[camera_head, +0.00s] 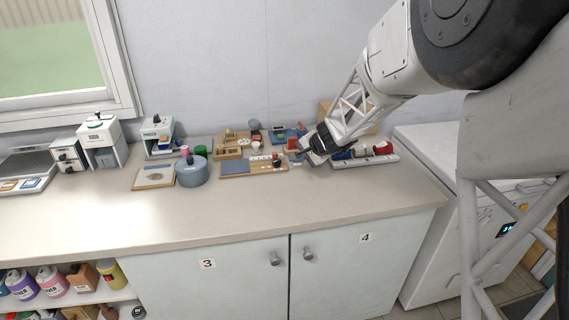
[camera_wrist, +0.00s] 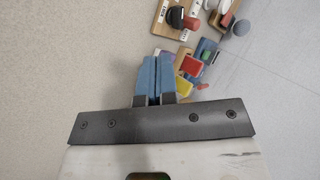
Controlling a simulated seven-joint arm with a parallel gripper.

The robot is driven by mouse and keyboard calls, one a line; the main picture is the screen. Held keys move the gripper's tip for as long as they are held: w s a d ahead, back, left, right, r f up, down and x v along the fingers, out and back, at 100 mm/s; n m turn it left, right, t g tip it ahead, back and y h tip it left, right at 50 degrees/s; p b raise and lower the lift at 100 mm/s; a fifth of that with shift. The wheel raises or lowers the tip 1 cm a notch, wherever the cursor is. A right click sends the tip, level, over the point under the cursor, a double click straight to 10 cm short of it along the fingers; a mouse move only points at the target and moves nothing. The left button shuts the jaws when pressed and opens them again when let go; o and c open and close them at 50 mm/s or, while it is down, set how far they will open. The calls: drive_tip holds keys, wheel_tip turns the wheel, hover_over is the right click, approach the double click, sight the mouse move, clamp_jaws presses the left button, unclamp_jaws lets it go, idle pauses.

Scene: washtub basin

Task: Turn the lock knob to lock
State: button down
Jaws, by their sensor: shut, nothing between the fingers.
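The lock knob appears to be the black round knob (camera_wrist: 176,17) on a wooden board (camera_wrist: 160,27) at the top of the wrist view, with small white labels around it too small to read surely. A red-brown piece (camera_wrist: 192,23) sits beside it. In the head view, a dark and red knob (camera_head: 277,158) stands on the long wooden board (camera_head: 250,171). My gripper (camera_wrist: 155,60) has its blue fingers together and empty, apart from the knob. In the head view my gripper (camera_head: 301,153) hangs to the right of the board, its tips partly unclear.
Coloured blocks (camera_wrist: 193,65) lie close to the right of my fingers in the wrist view. A tray with coloured items (camera_head: 375,157) stands right of my gripper. A blue-grey pot (camera_head: 191,172) is left of the board. The counter front (camera_head: 260,215) is clear.

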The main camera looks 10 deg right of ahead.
sight(279, 165)
drive_tip(key=shift+s+d+f+m+t+h, duration=0.15)
drive_tip(key=shift+s+d+m+t, duration=0.15)
drive_tip(key=shift+s+d+m, duration=0.15)
drive_tip(key=shift+s+d+f+m+t+h, duration=0.15)
drive_tip(key=shift+s+d+m+t, duration=0.2)
drive_tip(key=shift+d+m, duration=0.2)
drive_tip(key=shift+w+a+f, duration=0.1)
drive_tip(key=x, duration=1)
drive_tip(key=shift+w+a, duration=0.65)
drive_tip(key=shift+w, duration=0.25)
drive_tip(key=shift+w+a, duration=0.35)
drive_tip(key=shift+w, duration=0.35)
